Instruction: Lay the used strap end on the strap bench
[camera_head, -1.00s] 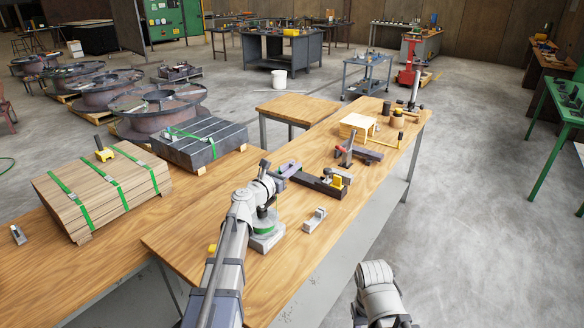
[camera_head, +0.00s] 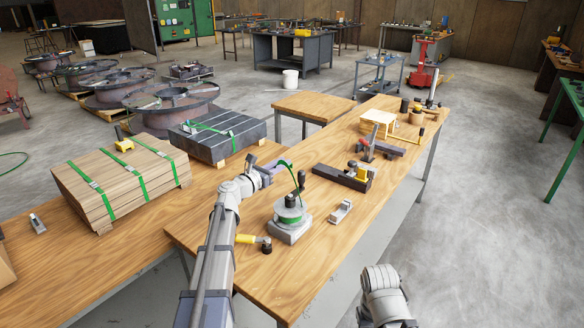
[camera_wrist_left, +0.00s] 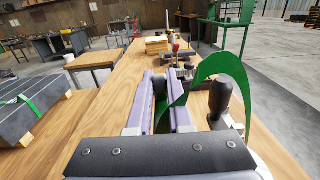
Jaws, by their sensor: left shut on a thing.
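My left gripper (camera_head: 283,166) is above the long wooden bench (camera_head: 215,228), shut on the end of a green strap (camera_head: 297,177). In the left wrist view, the green strap (camera_wrist_left: 237,72) comes out between the two fingers (camera_wrist_left: 164,88) and bends in a wide loop to the right and down. In the head view it curves down toward a round holder (camera_head: 289,215) with a green ring and a dark knob on a grey base. The strap end between the fingers is mostly hidden. My right gripper is out of view; only part of that arm shows.
A dark clamp-like tool (camera_head: 342,178), a small metal piece (camera_head: 340,211) and a yellow-handled tool (camera_head: 253,239) lie on the bench. Strapped brown boards (camera_head: 120,178) and a strapped dark stack (camera_head: 217,136) stand left.

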